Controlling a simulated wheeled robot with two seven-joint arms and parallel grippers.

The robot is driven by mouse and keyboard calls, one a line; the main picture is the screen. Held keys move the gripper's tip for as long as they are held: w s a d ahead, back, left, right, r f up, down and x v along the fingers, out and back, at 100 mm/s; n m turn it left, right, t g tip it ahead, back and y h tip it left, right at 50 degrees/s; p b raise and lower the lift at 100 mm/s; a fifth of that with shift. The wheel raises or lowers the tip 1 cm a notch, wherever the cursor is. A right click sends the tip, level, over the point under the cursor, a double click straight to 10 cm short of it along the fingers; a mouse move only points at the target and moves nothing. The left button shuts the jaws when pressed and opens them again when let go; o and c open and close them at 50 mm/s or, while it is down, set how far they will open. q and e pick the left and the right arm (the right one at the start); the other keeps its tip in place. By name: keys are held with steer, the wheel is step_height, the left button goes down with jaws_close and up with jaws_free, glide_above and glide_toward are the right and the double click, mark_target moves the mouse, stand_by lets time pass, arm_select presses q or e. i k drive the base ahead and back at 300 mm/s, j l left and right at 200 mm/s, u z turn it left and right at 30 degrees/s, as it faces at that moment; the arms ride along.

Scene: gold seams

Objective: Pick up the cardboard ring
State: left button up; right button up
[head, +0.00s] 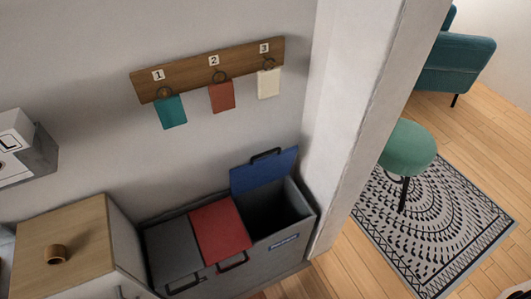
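A small brown cardboard ring (56,254) rests on the wooden top of a cabinet at the lower left of the head view. It looks like a short tube with its open end facing up. Nothing touches it apart from the cabinet top. Neither of my grippers shows in this view.
The cabinet's wooden top (85,226) is otherwise clear. Right of it stands a grey sorting bin (270,261) with its blue lid (264,170) raised and its red lid (219,231) shut. A numbered hook rail (190,75) holds three cloths. A wall edge (362,110) and green stool (407,148) lie right.

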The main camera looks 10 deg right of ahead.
mark_target(55, 254)
steer(key=k+j+u, duration=0.1)
steer(key=u, duration=1.5)
